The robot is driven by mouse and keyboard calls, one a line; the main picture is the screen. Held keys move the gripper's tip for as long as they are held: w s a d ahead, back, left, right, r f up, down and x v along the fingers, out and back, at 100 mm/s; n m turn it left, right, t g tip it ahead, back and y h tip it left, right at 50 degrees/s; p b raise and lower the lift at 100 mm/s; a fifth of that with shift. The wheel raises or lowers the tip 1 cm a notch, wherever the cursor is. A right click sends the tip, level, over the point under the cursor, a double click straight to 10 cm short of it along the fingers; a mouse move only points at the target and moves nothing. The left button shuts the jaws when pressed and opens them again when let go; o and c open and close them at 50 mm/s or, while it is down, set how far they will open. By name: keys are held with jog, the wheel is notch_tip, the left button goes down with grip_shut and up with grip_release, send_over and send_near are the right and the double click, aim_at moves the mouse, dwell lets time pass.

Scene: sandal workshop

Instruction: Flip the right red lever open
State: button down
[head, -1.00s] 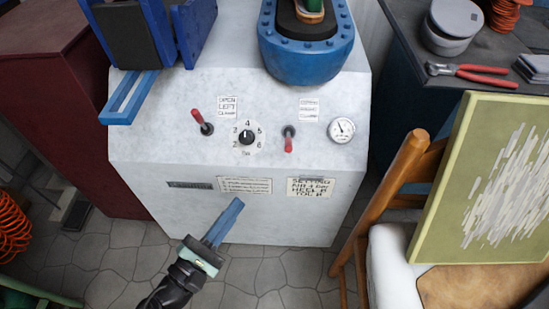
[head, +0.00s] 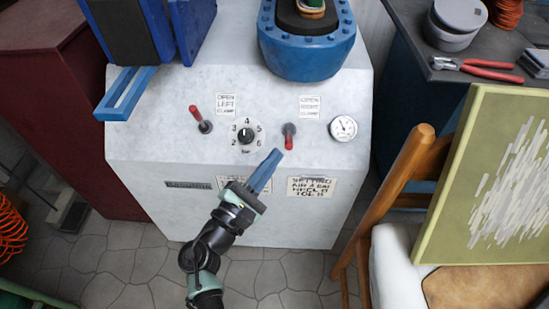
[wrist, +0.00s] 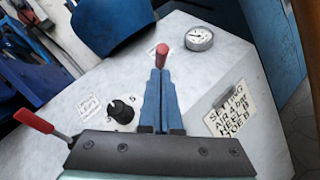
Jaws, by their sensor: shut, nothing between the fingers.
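The right red lever (head: 288,137) is on the machine's sloped white panel (head: 160,140), below the "open right clamp" label (head: 310,106). Its red handle points down toward the front. In the wrist view the right lever (wrist: 164,60) stands just beyond my fingertips. My gripper (head: 277,153) is shut and empty, with its blue fingers just below and left of the handle's end. I cannot tell whether they touch it. The left red lever (head: 196,114) points up; it also shows in the wrist view (wrist: 35,121) at the left.
A black dial (head: 245,136) sits between the levers and a round gauge (head: 343,128) is right of the right lever. Blue clamp parts (head: 305,52) rise behind the panel. A wooden chair (head: 400,180) stands close on the right.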

jog(key=shift+w+d+r, duration=0.1)
jog(key=shift+d+r, duration=0.2)
jog(key=shift+d, duration=0.05)
jog(key=shift+r+g+p, duration=0.3)
jog(key=shift+r+p, duration=0.05)
jog(key=shift+p, duration=0.85)
